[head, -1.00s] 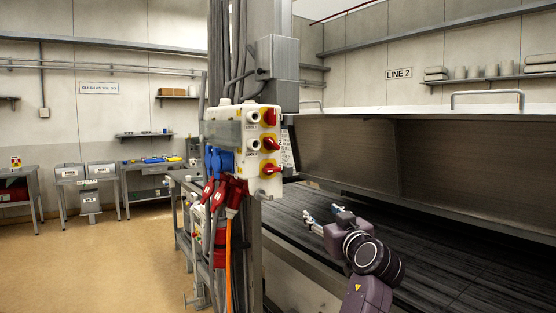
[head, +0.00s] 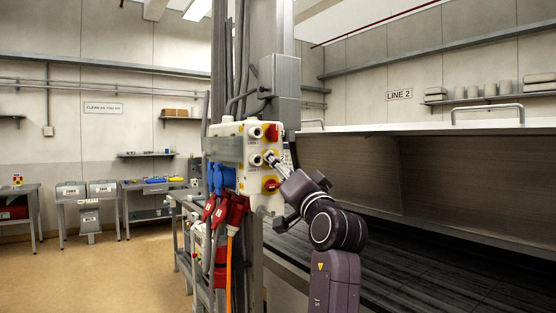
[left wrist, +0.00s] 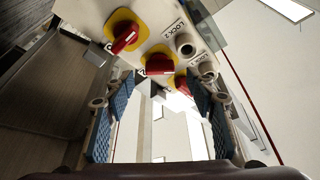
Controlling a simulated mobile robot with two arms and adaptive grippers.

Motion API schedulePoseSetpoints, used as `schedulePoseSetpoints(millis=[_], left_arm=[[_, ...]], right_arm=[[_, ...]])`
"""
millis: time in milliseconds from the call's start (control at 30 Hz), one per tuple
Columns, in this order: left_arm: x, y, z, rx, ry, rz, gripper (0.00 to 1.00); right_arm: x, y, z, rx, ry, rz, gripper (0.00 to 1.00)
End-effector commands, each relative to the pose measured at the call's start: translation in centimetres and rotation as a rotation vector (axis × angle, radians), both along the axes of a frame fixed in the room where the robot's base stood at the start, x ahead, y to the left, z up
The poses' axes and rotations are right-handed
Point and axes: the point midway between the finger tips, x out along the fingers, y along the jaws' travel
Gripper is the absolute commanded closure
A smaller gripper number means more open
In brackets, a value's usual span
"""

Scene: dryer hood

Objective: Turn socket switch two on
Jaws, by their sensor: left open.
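The white socket box (head: 246,183) hangs on the grey post, with three red rotary switches on its face. The top switch (head: 270,132) and bottom switch (head: 270,184) show clearly. The middle switch is mostly hidden behind my left gripper (head: 272,158). In the left wrist view, the middle red knob (left wrist: 160,65) lies ahead of the gap between my left gripper's open fingers (left wrist: 155,112). Another red knob on a yellow plate (left wrist: 125,38) is above left, and a third (left wrist: 182,86) is partly hidden. Contact cannot be told. My right gripper is not in view.
Blue and red plugs (head: 222,178) hang from the box's left side, with an orange cable (head: 229,270) below. The grey post (head: 279,90) stands behind it. A hood and dark conveyor surface (head: 400,265) lie to the right. Open floor (head: 120,270) is at left.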

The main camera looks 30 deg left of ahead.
Motion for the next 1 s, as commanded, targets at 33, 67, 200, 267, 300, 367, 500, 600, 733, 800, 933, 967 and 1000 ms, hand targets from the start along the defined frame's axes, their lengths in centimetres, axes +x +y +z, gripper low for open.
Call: schedulePoseSetpoints(millis=[33,67,200,267,300,367,500,600,733,800,933,967,1000], left_arm=[[0.5,0.7,0.6,0.0,0.002,0.002,0.49],[0.7,1.0,0.7,0.0,0.001,0.001,0.49],[1.6,2.1,0.9,-0.001,0.002,0.0,0.49],[1.8,2.4,1.0,-0.001,0.001,-0.001,0.49],[1.9,2.5,1.0,-0.001,0.0,-0.002,0.49],[2.0,2.6,1.0,-0.002,0.0,-0.002,0.49],[2.0,2.6,0.9,-0.002,0.0,-0.002,0.49],[2.0,2.6,0.9,-0.002,0.0,-0.002,0.54],[2.0,2.5,0.9,-0.002,0.0,-0.002,0.68],[2.0,2.5,0.9,-0.002,0.0,-0.002,0.76],[2.0,2.5,0.9,-0.002,0.0,-0.002,0.9],[2.0,2.5,0.9,-0.002,0.001,-0.001,0.91],[2.0,2.5,0.9,-0.002,0.001,-0.001,0.91]], right_arm=[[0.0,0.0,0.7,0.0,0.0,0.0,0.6],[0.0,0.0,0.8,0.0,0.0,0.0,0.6],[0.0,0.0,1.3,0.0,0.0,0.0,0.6],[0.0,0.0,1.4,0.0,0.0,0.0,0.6],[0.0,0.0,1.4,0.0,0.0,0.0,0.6],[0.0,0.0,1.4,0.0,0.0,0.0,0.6],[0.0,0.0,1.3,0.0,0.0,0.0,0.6],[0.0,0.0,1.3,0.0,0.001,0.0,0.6],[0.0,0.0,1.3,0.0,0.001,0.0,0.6],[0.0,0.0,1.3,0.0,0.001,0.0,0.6],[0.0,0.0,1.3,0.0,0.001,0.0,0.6],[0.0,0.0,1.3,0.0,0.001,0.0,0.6],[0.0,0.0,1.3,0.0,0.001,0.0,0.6]])
